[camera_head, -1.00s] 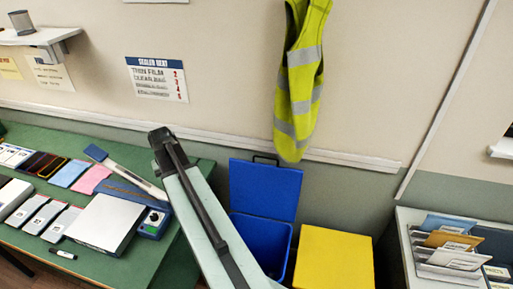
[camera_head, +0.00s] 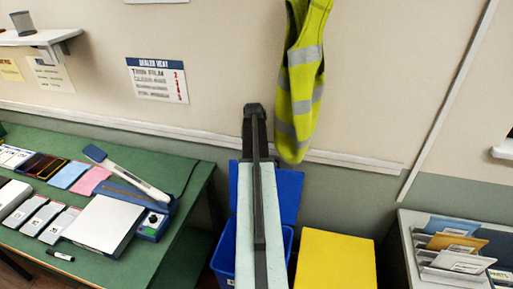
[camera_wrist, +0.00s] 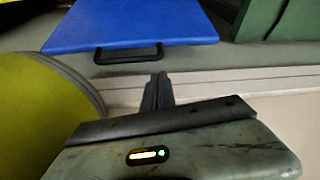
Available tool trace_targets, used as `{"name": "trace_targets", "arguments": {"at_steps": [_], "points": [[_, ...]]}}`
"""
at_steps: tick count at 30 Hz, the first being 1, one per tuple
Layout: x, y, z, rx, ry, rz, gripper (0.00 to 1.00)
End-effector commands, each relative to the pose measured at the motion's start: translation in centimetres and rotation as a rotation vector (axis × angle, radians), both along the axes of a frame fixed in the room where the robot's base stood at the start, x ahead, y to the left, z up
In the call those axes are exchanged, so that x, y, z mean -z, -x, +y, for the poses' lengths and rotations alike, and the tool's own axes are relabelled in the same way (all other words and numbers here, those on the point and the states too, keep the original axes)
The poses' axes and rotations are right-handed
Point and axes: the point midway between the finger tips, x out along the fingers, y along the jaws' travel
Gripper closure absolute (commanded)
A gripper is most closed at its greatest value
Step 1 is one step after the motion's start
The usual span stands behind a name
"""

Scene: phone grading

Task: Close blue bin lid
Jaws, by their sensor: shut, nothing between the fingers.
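The blue bin (camera_head: 223,252) stands on the floor between the green table and a yellow bin. Its blue lid (camera_head: 290,195) is open and raised up towards the wall. My arm crosses in front of both and hides their middle. In the wrist view the lid (camera_wrist: 130,25) fills the upper left, with its black handle (camera_wrist: 128,54) on the near edge. My gripper (camera_wrist: 158,80) is shut and empty, its tips just below and right of the handle, with a visible gap to it.
A yellow bin (camera_head: 335,262) with a closed top stands right of the blue bin. A yellow vest (camera_head: 300,90) hangs on the wall just above and right; it also shows close by in the wrist view (camera_wrist: 40,120). The green table (camera_head: 190,200) is at the left.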

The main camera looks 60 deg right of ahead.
Motion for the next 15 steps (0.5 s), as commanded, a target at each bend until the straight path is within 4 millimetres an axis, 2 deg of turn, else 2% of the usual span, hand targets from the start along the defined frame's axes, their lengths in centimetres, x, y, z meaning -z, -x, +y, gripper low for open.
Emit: {"name": "trace_targets", "arguments": {"at_steps": [1,6,9,15], "points": [[2.1,-0.3,-0.5,0.0,0.0,0.0,1.0],[4.9,-0.7,-1.4,0.0,0.001,0.0,1.0],[5.5,-0.9,-1.7,0.0,0.001,0.0,1.0],[5.3,-0.9,-1.7,0.0,0.001,0.0,1.0]]}}
